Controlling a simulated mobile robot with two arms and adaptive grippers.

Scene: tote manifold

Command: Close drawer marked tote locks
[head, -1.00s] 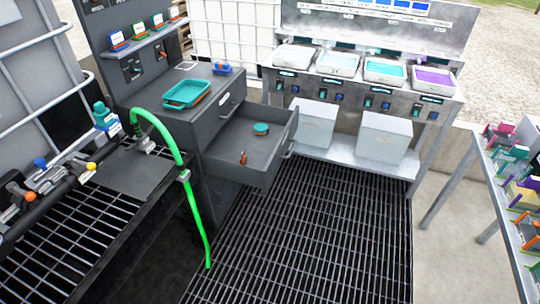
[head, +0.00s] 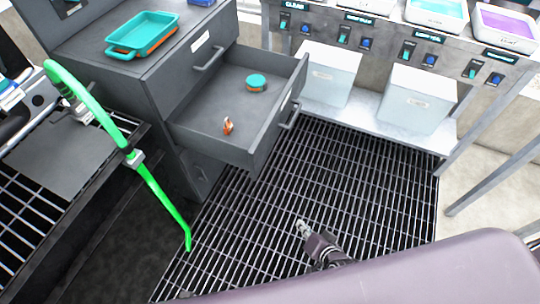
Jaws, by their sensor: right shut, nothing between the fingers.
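A dark grey drawer (head: 208,147) stands pulled out of the grey cabinet (head: 160,88) at the upper left. A teal round item (head: 256,83) and a small orange-brown item (head: 228,126) lie inside it. The drawer front has a bar handle (head: 291,117) and a pale label too small to read. My right gripper (head: 300,225) is shut and empty, low over the floor grating, in front of the drawer and apart from it. My left gripper is not in view.
A teal tray (head: 143,32) sits on the cabinet top. A green hose (head: 155,185) hangs left of the drawer. White bins (head: 418,98) stand on a low shelf at the right. The floor grating (head: 340,185) between is clear.

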